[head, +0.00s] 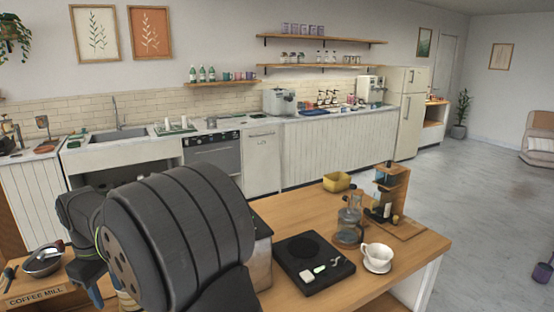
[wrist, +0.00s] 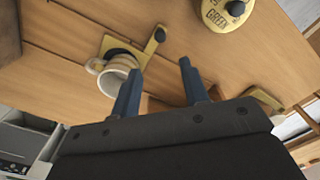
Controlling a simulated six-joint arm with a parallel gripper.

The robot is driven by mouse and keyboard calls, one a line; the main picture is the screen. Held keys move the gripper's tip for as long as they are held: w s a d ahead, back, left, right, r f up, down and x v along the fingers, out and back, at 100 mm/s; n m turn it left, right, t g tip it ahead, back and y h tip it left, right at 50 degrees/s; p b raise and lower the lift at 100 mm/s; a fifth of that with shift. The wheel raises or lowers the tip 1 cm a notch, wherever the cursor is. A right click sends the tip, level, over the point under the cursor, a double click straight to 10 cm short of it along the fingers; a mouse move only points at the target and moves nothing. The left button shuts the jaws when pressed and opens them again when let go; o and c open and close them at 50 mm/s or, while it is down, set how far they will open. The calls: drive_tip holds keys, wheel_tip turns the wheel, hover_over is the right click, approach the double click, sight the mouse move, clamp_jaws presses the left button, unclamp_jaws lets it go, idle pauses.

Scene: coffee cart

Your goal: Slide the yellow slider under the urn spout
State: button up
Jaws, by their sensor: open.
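In the wrist view, a flat yellow slider (wrist: 148,52) with a dark round knob (wrist: 160,34) lies on a wooden surface. A pale ribbed cup (wrist: 119,68) is at its left part and covers some of it; I cannot tell how firmly it rests there. My gripper (wrist: 160,67) is open and empty, its two blue fingers pointing towards the slider, with the left fingertip close to the cup in the picture. I cannot make out the urn spout in either view. In the head view, my dark arm hides the slider and my fingers.
In the head view, a black scale-like plate (head: 313,263), a glass jug (head: 348,224) and a white cup (head: 376,254) stand on the counter.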

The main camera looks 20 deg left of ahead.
clamp_jaws()
drive_tip(key=s+a+f+n+t+h, duration=0.1)
drive_tip(key=s+a+n+t, duration=0.15)
drive_tip(key=s+n, duration=0.3)
drive_tip(key=s+a+f+n+t+h, duration=0.1)
drive_tip(key=s+a+f+n, duration=0.1)
drive_tip(key=s+a+n, duration=0.3)
drive_tip(key=shift+n, duration=0.75)
drive_tip(key=x, duration=0.3)
drive_tip(key=d+x, duration=0.1)
drive_tip(key=x, duration=0.3)
drive_tip(key=w+d+x, duration=0.1)
drive_tip(key=x, duration=0.2)
drive_tip(key=shift+w, duration=0.1)
drive_tip(key=shift+w+d+r, duration=0.1)
drive_tip(key=shift+w+d, duration=0.2)
drive_tip(key=shift+w, duration=0.25)
drive_tip(key=shift+w+d+r, duration=0.1)
drive_tip(key=shift+w+d, duration=0.25)
drive_tip(key=shift+w, duration=0.2)
drive_tip(key=shift+w+d, duration=0.3)
drive_tip(key=shift+w, duration=0.3)
